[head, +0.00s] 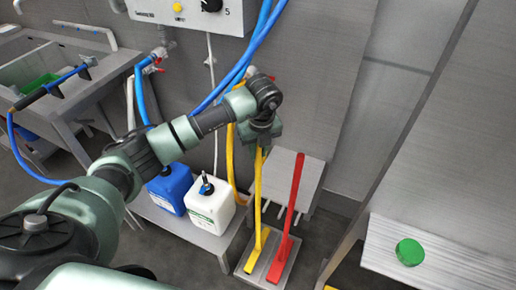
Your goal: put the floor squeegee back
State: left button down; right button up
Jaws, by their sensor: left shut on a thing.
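A yellow long-handled floor tool, which I take as the floor squeegee (258,195), stands nearly upright. Its foot is on a low grey tray (251,268). My left gripper (261,143) is above it and shut on the top of its yellow handle. The fingers are small and partly hidden by the wrist. A similar red long-handled tool (293,195) stands close on the right, leaning slightly, with its foot on the same tray. My right gripper is not in view.
A blue canister (171,190) and a white canister (210,208) stand on a low shelf left of the tools. A yellow hose (229,160) and blue hoses hang behind my arm. A metal sink (60,75) is at left. A green round object (410,251) lies on a bench at right.

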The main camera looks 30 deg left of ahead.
pick_arm(q)
jog(key=shift+f, duration=0.35)
jog(key=shift+f+b, duration=0.55)
jog(key=c, duration=1.2)
grip_release()
